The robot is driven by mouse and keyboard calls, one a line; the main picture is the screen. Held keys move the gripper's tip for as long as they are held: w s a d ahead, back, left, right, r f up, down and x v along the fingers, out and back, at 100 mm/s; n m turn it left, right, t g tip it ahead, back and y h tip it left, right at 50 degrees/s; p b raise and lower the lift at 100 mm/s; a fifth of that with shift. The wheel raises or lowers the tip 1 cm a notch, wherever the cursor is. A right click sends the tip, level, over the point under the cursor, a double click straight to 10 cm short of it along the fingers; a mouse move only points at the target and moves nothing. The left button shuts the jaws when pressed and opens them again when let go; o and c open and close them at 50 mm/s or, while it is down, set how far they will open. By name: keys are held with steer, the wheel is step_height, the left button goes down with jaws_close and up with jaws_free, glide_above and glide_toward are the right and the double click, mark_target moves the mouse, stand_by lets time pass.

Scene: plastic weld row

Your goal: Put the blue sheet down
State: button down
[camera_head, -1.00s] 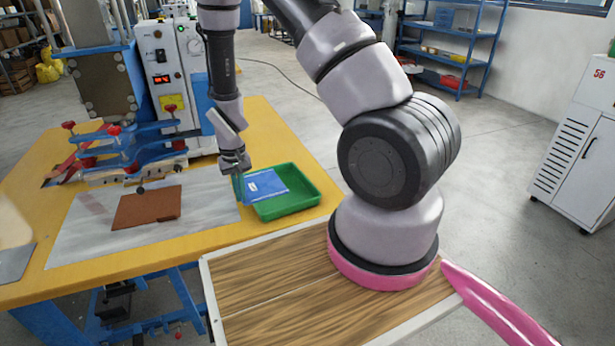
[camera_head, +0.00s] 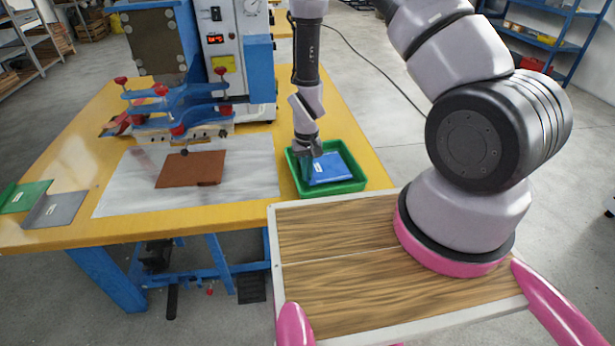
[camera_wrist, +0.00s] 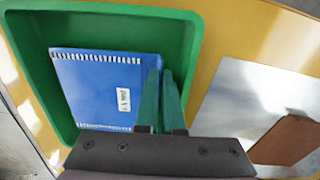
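The blue sheet (camera_head: 330,169), with a small white label, is within the walls of the green tray (camera_head: 347,187) on the yellow table. In the wrist view the blue sheet (camera_wrist: 98,85) is inside the rim of the green tray (camera_wrist: 188,20), and its right edge runs in at the fingertips. My gripper (camera_head: 309,170) is over the tray's left part. In the wrist view the green fingers of my gripper (camera_wrist: 161,88) are close together on that edge. Whether the sheet rests flat on the tray floor is hard to tell.
A brown sheet (camera_head: 192,168) lies on a pale metal plate (camera_head: 120,190) left of the tray, below the blue-clamped welding machine (camera_head: 178,105). A grey sheet (camera_head: 56,209) and a green sheet (camera_head: 25,196) lie at the table's left. Yellow table (camera_head: 338,92) is clear behind the tray.

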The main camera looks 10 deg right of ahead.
steer(key=shift+f, duration=0.8)
steer(key=shift+f, duration=0.1)
steer(key=c, duration=1)
jaws_free()
steer(key=shift+c, duration=0.2)
